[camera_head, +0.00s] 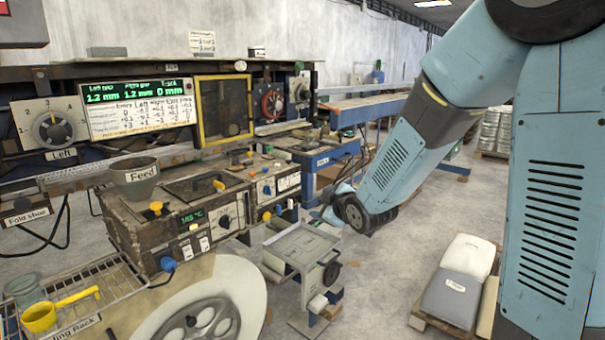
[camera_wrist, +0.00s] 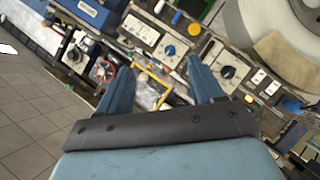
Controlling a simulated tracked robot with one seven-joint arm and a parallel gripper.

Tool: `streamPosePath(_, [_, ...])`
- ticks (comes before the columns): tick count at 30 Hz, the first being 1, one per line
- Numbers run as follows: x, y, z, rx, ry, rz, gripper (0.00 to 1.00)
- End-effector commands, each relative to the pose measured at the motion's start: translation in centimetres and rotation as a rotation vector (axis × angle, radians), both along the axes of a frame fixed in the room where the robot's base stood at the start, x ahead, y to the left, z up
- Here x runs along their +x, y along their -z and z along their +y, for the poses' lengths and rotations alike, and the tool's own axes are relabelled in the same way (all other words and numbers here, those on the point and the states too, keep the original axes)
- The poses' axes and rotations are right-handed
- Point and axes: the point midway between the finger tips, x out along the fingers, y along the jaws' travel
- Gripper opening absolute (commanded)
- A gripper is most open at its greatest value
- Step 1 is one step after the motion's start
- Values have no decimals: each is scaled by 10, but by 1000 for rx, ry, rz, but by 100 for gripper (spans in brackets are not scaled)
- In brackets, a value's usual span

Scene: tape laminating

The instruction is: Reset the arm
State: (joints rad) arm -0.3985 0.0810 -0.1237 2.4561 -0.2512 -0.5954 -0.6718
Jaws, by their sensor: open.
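My arm reaches in from the right in the head view, its elbow high and its forearm slanting down to the left. In the wrist view my gripper (camera_wrist: 160,92) has its two blue fingers spread well apart, with nothing held between them. Beyond the fingers is the laminating machine (camera_head: 150,210), with its control boxes and knobs; it also shows in the wrist view (camera_wrist: 170,30). In the head view the gripper end is mostly hidden behind the wrist, near the machine's right end.
A small grey stand (camera_head: 303,247) is below my wrist. A rack (camera_head: 95,300) holds a yellow ladle (camera_head: 40,317) at the lower left. A large pale wheel (camera_head: 235,290) is at the front. Sacks on a pallet (camera_head: 458,285) lie at the right. Open floor lies between stand and sacks.

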Motion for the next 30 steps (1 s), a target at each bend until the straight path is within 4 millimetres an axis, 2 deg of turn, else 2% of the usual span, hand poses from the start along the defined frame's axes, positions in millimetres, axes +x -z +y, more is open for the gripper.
streamPosePath(1, [-5, -11, -14, 17, 43, 29, 67])
streamPosePath(8, [-38, -40, -69, 99, 235, 198, 67])
streamPosePath(14, [-81, -62, -110, 183, 403, 340, 67])
streamPosePath(21, [-147, -82, -149, 295, 602, 502, 67])
streamPosePath(30, [-243, -97, -176, 430, 838, 692, 67])
